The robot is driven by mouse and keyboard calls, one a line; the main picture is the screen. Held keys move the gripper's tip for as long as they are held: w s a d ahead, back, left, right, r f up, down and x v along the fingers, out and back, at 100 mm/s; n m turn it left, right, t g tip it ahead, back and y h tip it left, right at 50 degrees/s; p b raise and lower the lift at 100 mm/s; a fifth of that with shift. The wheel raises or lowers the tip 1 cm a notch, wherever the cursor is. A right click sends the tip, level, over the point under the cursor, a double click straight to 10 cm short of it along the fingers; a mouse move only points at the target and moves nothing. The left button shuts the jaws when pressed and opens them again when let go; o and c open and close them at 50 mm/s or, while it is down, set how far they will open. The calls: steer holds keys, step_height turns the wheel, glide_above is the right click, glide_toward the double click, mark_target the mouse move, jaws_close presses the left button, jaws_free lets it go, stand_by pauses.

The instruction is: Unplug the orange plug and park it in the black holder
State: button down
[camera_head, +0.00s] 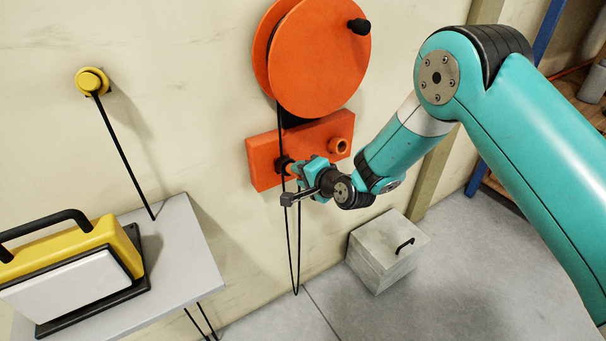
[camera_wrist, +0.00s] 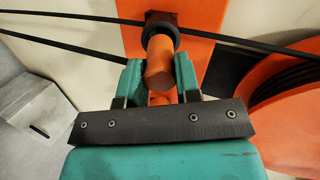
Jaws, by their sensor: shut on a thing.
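The orange plug (camera_wrist: 159,66) is a short cylinder between the two teal fingers of my gripper (camera_wrist: 158,76), which is shut on it. In the wrist view its far end meets the black holder (camera_wrist: 161,24), a dark ring on the orange panel. In the head view my gripper (camera_head: 302,170) is at the left end of the orange panel (camera_head: 263,170), in front of the black holder (camera_head: 282,162). The plug lines up with the holder; how deep it sits is hidden. The orange socket (camera_head: 341,146) at the panel's right is empty.
An orange reel (camera_head: 320,58) is above the panel, and its black cable (camera_head: 298,255) hangs in a loop below my gripper. A grey box (camera_head: 385,250) stands on the floor. A yellow case (camera_head: 75,260) rests on a grey shelf (camera_head: 180,255) at left.

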steer(key=shift+b+x, duration=1)
steer(key=shift+x, duration=0.9)
steer(key=c, duration=0.8)
jaws_free()
steer(key=shift+w+d, duration=0.15)
steer(key=shift+o, duration=0.2)
steer(key=b+v, duration=0.3)
steer(key=v, duration=1.4)
steer(key=shift+d, duration=0.15)
steer(key=shift+r, duration=0.15)
